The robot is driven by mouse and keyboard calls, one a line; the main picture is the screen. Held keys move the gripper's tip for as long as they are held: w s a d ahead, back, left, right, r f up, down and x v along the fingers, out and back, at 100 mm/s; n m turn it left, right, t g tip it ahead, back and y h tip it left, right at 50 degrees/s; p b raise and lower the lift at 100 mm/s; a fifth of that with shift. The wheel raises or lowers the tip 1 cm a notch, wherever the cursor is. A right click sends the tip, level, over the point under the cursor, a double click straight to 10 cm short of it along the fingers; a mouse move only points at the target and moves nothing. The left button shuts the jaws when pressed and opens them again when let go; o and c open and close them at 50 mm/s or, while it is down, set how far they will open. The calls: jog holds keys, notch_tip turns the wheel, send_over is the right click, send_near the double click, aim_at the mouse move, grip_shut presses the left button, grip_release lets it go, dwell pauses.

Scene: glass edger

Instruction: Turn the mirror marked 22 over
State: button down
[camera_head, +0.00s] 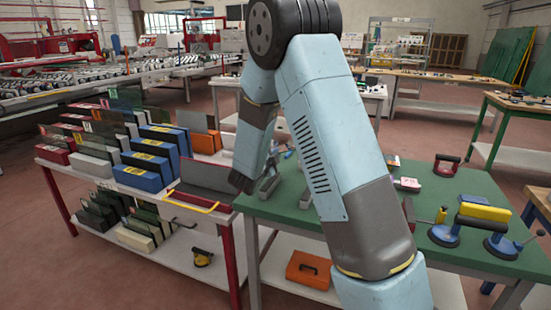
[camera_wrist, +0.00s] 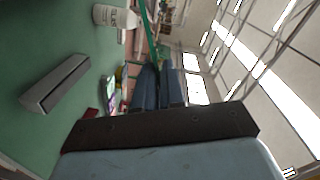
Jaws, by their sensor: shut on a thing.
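In the wrist view, the two blue-grey fingers of my gripper (camera_wrist: 158,84) are close together, beyond the dark wrist plate. A thin green-edged pane (camera_wrist: 148,30), seen nearly edge-on, runs up from the fingertips, and my gripper is shut on it. I take it for the mirror; no 22 can be read on it, and I cannot tell which face is which. In the head view my forearm reaches down at the left end of the green table (camera_head: 450,190). My fingertips and the pane cannot be made out there.
A grey block (camera_wrist: 57,85) and a white labelled container (camera_wrist: 115,17) are on the green table. Suction lifters (camera_head: 445,235) and a yellow block (camera_head: 486,211) are at its right. A red-framed cart (camera_head: 228,265) with several panes in slots stands left. An orange toolbox (camera_head: 308,270) sits below.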

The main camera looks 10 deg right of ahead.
jog(key=m, duration=0.2)
jog(key=r+m, duration=0.1)
jog(key=shift+w+a+r+m+y, duration=0.1)
jog(key=shift+w+a+m+y, duration=0.1)
jog(key=shift+m+y, duration=0.15)
jog(key=shift+f, duration=9.05)
jog(key=shift+f, duration=0.35)
jog(key=c, duration=1.1)
grip_release()
jog(key=shift+c, duration=0.2)
jog(key=shift+s+a, duration=0.1)
jog(key=shift+s, duration=0.05)
jog(key=f+v, duration=0.1)
jog(key=v, duration=1.2)
jog(key=shift+s+r, duration=0.2)
jog(key=shift+r, duration=0.1)
jog(key=shift+a, duration=0.15)
